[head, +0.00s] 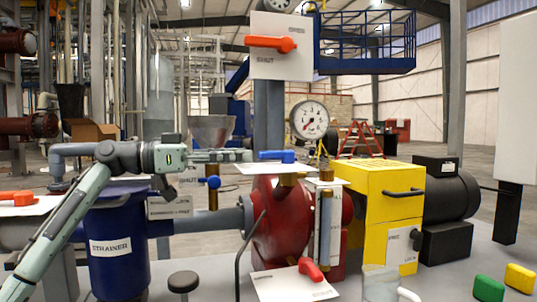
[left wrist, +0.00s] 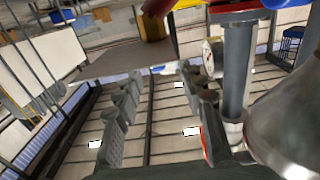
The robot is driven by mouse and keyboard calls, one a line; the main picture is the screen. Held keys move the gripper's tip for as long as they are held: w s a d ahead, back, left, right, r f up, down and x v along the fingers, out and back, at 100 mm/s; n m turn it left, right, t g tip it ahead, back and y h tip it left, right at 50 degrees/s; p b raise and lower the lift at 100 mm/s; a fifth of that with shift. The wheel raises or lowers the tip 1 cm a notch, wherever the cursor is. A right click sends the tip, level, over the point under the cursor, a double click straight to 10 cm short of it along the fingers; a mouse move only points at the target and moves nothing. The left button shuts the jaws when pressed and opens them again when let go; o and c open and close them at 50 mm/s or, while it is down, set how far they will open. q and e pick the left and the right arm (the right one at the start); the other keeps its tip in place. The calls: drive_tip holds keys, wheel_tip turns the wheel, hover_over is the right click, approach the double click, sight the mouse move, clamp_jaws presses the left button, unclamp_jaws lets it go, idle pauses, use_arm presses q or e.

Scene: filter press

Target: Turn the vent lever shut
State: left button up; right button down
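I cannot read a label that marks the vent lever. A blue lever (head: 276,156) lies flat across a white plate (head: 245,168) above the red pump body (head: 278,225). My left gripper (head: 238,156) reaches in from the left, level with this lever and just left of it, with no clear contact. In the left wrist view, the left gripper (left wrist: 161,76) has its two fingers apart with nothing between them. A plate edge (left wrist: 125,60) and a small blue piece lie just beyond the fingertips. My right gripper is not in view.
Other levers are an orange one (head: 271,43) on an upper plate, a blue one (head: 210,182), an orange one (head: 18,198) and a red one (head: 312,268). A gauge (head: 309,120), yellow box (head: 385,215) and blue strainer (head: 118,250) stand close by.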

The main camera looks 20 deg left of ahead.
sight(258, 154)
use_arm(q)
drive_tip(key=x, duration=0.7)
drive_tip(key=shift+d, duration=0.2)
drive_tip(key=shift+c, duration=0.3)
clamp_jaws()
